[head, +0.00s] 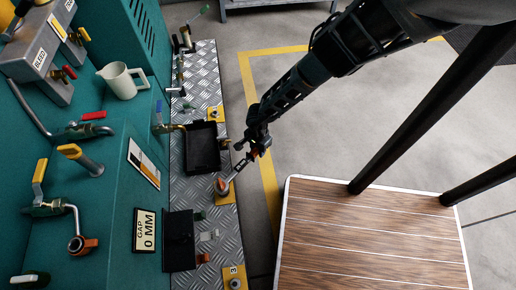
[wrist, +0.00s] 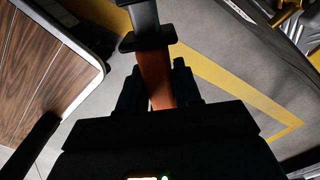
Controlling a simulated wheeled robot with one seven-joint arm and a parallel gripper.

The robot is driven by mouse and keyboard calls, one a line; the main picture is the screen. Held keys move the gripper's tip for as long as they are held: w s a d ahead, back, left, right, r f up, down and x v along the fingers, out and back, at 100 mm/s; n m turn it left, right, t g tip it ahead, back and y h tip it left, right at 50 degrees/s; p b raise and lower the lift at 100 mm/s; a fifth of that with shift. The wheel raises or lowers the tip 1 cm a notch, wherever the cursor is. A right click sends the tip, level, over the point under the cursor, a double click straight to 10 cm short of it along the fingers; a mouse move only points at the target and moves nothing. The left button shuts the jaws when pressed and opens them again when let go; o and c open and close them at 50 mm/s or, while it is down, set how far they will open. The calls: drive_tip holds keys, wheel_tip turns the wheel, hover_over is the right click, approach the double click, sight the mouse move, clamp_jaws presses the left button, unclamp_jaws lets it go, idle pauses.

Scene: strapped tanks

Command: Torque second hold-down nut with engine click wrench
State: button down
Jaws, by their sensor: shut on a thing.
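My gripper (head: 257,149) is shut on the orange-brown handle of the click wrench (head: 239,167). In the wrist view the handle (wrist: 155,78) runs between the fingers, with its dark shaft leading away at the top. In the head view the wrench slants down and left to its round head (head: 222,185). The head is at the middle yellow hold-down plate (head: 228,196) on the edge of the tread-plate skid. It covers the nut there, and I cannot tell whether it is seated. A nut (head: 235,284) shows on the plate marked 3, and another (head: 215,114) on the far plate.
A black open tray (head: 202,168) and a dark flat box (head: 179,240) lie on the skid (head: 205,70). The teal tank (head: 110,200) with valves and a white jug (head: 122,82) stands left. A wood-topped platform (head: 370,235) is at right.

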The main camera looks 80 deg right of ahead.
drive_tip(key=shift+f+b, duration=0.6)
drive_tip(key=shift+f, duration=0.4)
drive_tip(key=shift+r, duration=0.1)
drive_tip(key=shift+s+a+m+p, duration=0.5)
drive_tip(key=shift+s+p, duration=0.25)
drive_tip(key=shift+p, duration=0.15)
drive_tip(key=shift+s+a+m+p, duration=0.5)
drive_tip(key=shift+s+p, duration=0.2)
drive_tip(key=shift+p, duration=0.2)
drive_tip(key=shift+s+a, duration=0.1)
drive_tip(key=shift+s+a+m+p, duration=1)
drive_tip(key=shift+s+a+p, duration=0.15)
drive_tip(key=shift+p, duration=0.35)
